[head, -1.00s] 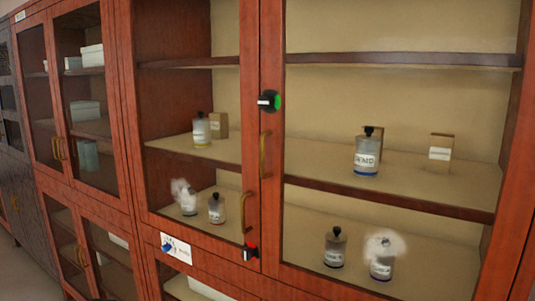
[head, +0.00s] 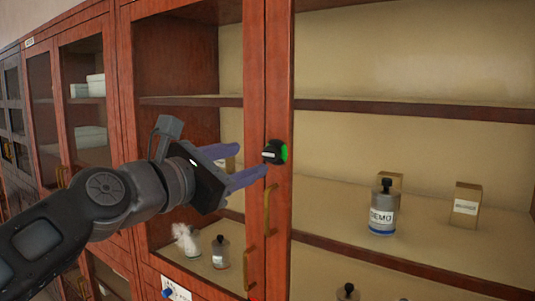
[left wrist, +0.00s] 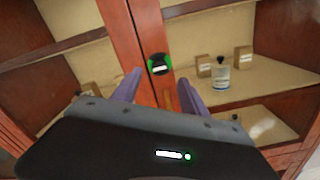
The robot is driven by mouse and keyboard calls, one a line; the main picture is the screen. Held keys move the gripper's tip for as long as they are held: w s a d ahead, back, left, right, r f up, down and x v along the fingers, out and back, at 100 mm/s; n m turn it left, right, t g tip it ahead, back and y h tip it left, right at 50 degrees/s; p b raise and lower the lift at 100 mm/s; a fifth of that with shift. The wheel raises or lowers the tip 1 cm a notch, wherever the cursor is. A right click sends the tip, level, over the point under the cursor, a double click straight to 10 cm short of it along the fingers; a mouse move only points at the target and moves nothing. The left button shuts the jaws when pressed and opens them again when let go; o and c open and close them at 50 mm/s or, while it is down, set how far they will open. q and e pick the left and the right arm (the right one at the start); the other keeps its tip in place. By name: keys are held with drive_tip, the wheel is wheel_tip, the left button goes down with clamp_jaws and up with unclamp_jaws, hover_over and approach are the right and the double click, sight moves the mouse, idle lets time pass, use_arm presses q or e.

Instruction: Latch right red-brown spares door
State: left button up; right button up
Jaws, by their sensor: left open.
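The right red-brown door (head: 279,230) has a wooden frame with glass and stands at the middle of the head view, in line with the left door (head: 255,120). A black latch knob (head: 273,152) with a white bar and a green part sits on its frame; it also shows in the left wrist view (left wrist: 159,66). My left gripper (head: 250,163) is open and empty, its purple fingers just left of the knob in the head view. In the left wrist view the knob lies beyond the fingertips (left wrist: 162,82). I cannot tell whether they touch it.
A brass handle (head: 267,210) is below the knob. Behind the glass are a DEMO bottle (head: 382,210), a small box (head: 466,208) and other bottles (head: 220,252). A label card (head: 175,288) is at lower left. More cabinets (head: 75,110) stand to the left.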

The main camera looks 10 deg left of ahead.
sight(269, 154)
use_arm(q)
drive_tip(key=shift+w, duration=0.15)
drive_tip(key=p+x, duration=0.2)
drive_tip(key=x, duration=0.5)
drive_tip(key=shift+w+d, duration=0.1)
drive_tip(key=shift+w, duration=0.25)
clamp_jaws()
